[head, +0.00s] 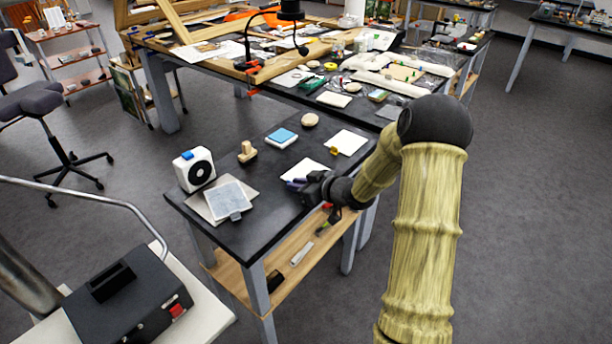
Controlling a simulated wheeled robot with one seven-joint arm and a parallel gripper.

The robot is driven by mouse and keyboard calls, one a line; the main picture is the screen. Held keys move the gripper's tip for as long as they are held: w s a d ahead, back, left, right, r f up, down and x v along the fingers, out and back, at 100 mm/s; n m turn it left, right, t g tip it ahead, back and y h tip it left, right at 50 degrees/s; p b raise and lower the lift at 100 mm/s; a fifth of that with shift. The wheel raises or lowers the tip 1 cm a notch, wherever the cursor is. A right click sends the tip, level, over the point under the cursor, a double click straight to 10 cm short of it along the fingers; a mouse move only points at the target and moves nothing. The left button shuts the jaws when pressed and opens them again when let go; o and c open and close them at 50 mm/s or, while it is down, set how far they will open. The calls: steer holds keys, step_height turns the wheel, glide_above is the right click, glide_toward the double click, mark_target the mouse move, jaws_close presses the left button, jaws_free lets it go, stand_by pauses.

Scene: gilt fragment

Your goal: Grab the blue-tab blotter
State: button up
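A small black-topped table (262,218) stands in the middle of the head view. A white blotter (308,168) lies flat near its right edge, with a blue-purple piece (294,184) at its near left corner that looks like its tab. My gripper (302,186) reaches in from the right, low over the tabletop at that corner. Its fingers are small and dark, and I cannot tell whether they are open, shut or touching the tab. Another white blotter (347,141) with a yellow tab lies further back right. A grey sheet (230,198) with a grey tab lies at front left.
The small table also holds a white box with a black disc (194,169), a wooden block piece (247,152), a blue-topped block (281,137) and a round wooden disc (310,120). A cluttered large table (160,47) stands behind. The tabletop's front centre is clear.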

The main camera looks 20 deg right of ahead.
steer(key=shift+x, duration=0.85)
jaws_close()
step_height(320, 180, up, 10)
steer(key=p, duration=0.2)
